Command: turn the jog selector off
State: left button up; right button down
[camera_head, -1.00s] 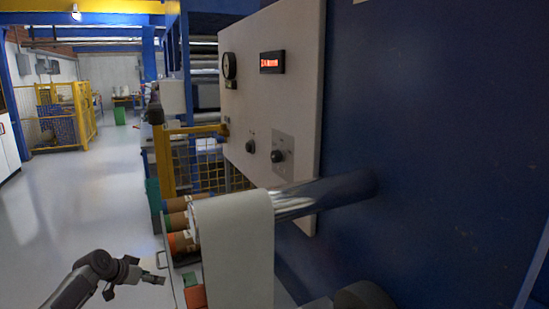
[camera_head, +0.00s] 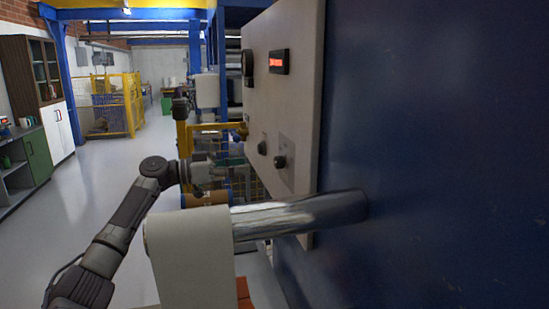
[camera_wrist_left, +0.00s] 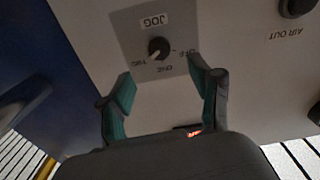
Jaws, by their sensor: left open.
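The jog selector (camera_head: 280,161) is a small black knob on a grey plate on the light control panel. In the left wrist view the jog selector (camera_wrist_left: 158,48) appears upside down, with labels JOG, OFF, ONE and TWO around it. A pale mark on the knob seems to face the TWO label. My left gripper (camera_head: 238,168) is in front of the panel, to the left of the knob. In the left wrist view my left gripper (camera_wrist_left: 162,78) is open and empty, its teal-padded fingers spread below the knob and apart from it. My right gripper is not seen.
The AIR OUT knob (camera_wrist_left: 298,6) is beside the jog plate. A shiny metal roller (camera_head: 300,213) sticks out below the panel, with a white sheet (camera_head: 192,260) over its end. A blue machine wall (camera_head: 430,150) fills the right. Open floor lies to the left.

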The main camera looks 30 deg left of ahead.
aim_at(274, 163)
pick_arm(q)
jog(key=x, duration=0.2)
jog(key=p+x, duration=0.1)
jog(key=x, duration=0.1)
jog(key=shift+w+d+r+p, duration=0.25)
jog(key=shift+w+d+p, duration=0.05)
jog(key=p+x, duration=0.1)
jog(key=x, duration=0.2)
jog(key=shift+w+d+f, duration=0.15)
jog(key=shift+w, duration=0.1)
jog(key=shift+w+d+f+p, duration=0.15)
jog(key=shift+w+d+p, duration=0.25)
jog(key=shift+w, duration=0.1)
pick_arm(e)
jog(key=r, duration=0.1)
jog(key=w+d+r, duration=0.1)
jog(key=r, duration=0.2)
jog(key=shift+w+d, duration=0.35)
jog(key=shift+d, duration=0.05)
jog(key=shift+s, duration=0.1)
pick_arm(q)
jog(key=shift+c, duration=0.8)
jog(key=c, duration=1)
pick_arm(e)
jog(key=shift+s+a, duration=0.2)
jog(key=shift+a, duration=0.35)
